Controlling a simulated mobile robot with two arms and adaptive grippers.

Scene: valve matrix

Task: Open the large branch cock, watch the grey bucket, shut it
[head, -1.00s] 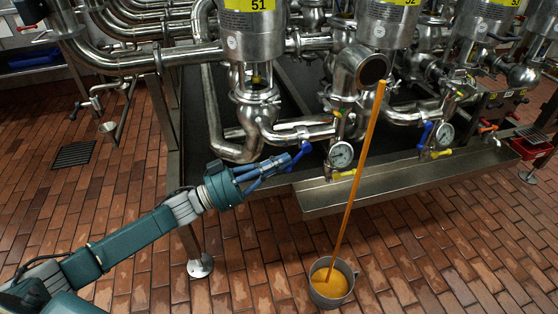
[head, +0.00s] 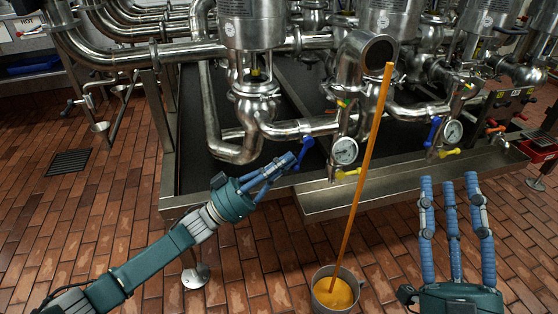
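The grey bucket (head: 318,298) stands on the floor with orange liquid (head: 337,291) in it. A thin orange stream (head: 365,175) runs from just below the large open pipe end (head: 379,52) down into the bucket. A blue lever handle (head: 306,148) sits left of a round gauge on the branch pipework. My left gripper (head: 295,160) has its fingers close together with the tips at this handle; whether they grip it or only touch it I cannot tell. My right gripper (head: 450,182) is open and empty, right of the bucket, its fingers pointing up.
Gauges (head: 344,150) and yellow handles (head: 348,173) sit near the blue lever. A second blue lever (head: 433,131) is further right. A steel drip tray (head: 390,189) runs along the front. The tiled floor (head: 250,275) left of the bucket is clear.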

